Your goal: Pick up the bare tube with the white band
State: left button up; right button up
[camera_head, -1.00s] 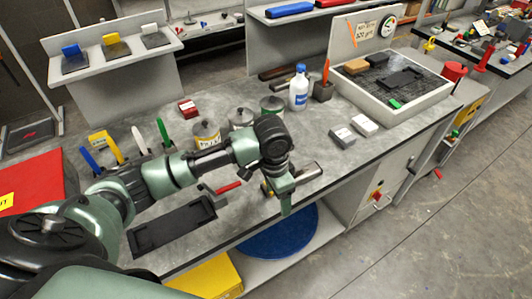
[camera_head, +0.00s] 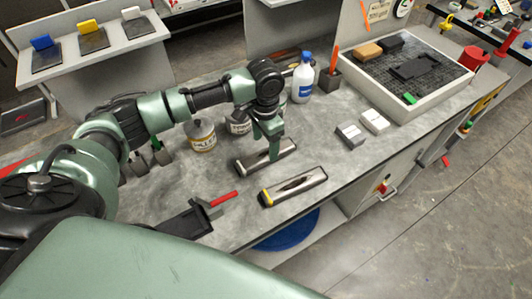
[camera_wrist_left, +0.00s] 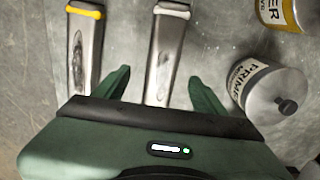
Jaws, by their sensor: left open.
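The bare metal tube with the white band (camera_wrist_left: 165,48) lies on the bench in the left wrist view, its white-banded end pointing away from the gripper. It also shows in the head view (camera_head: 252,162), partly hidden by my gripper. My left gripper (camera_head: 274,152) is open above it. In the left wrist view the left gripper's fingers (camera_wrist_left: 160,78) stand on either side of the tube, with gaps at both sides. A similar tube with a yellow band (camera_head: 296,187) lies beside it, nearer the bench's front edge. My right gripper is not in view.
A primer can (camera_wrist_left: 268,92) stands close to the right finger in the wrist view, with another can (camera_head: 201,135) beyond it. A red-handled tool (camera_head: 222,200) and black tray (camera_head: 186,224) lie nearby. Grey and white blocks (camera_head: 350,135) sit right; bench between is clear.

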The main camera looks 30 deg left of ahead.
aim_at(266, 154)
pick_arm(q)
notch_tip(266, 154, down, 3)
jog(key=shift+w+r+p, duration=0.15)
jog(key=shift+r+p, duration=0.05)
jog(key=shift+p, duration=0.4)
notch_tip(266, 154, down, 2)
jog(key=shift+w+f, duration=0.15)
jog(key=c, duration=1.5)
grip_shut()
pick_arm(e)
jog(key=shift+w+a+r, duration=0.2)
jog(key=shift+r, duration=0.25)
jog(key=shift+w+a+r, duration=0.15)
jog(key=shift+w+r, duration=0.05)
jog(key=shift+r, duration=0.25)
